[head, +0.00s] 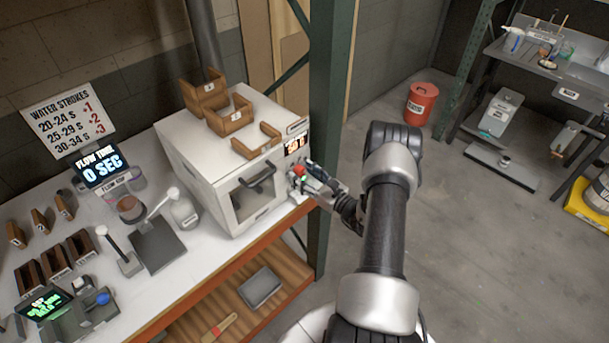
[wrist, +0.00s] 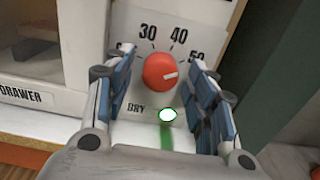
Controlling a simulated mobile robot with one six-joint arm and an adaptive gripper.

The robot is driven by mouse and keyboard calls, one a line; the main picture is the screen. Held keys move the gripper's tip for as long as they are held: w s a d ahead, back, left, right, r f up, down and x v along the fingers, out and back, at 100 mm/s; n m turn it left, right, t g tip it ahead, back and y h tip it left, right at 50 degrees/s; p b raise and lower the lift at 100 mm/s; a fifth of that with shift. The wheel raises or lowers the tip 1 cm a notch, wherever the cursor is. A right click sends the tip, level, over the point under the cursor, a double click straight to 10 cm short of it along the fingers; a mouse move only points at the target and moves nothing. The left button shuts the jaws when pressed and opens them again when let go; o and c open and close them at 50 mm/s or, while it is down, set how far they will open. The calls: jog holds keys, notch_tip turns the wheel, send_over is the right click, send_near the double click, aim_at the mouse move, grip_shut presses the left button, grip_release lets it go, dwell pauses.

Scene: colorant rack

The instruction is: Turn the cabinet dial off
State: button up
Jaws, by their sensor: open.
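The white cabinet (head: 205,165) stands on the bench with a dark handle on its windowed door. Its red dial (wrist: 160,71) is on the front panel in the wrist view, with a scale showing 30, 40 and 50 around it. The dial's pale mark points to the right, a little upward. A white light (wrist: 167,115) marked DRY glows below the dial. My gripper (wrist: 163,85) is open, with one blue-padded finger on each side of the dial; I cannot tell whether either touches it. In the head view my gripper (head: 300,175) is at the cabinet's right front, partly covering the panel.
Several wooden holders (head: 230,112) stand on the cabinet top. A green post (head: 332,130) rises close to the right of the cabinet. Left on the bench are a bottle (head: 184,210), a flow timer (head: 101,166) and small racks.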

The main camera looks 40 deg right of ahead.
jog(key=c, duration=1.1)
jog(key=shift+o, duration=0.2)
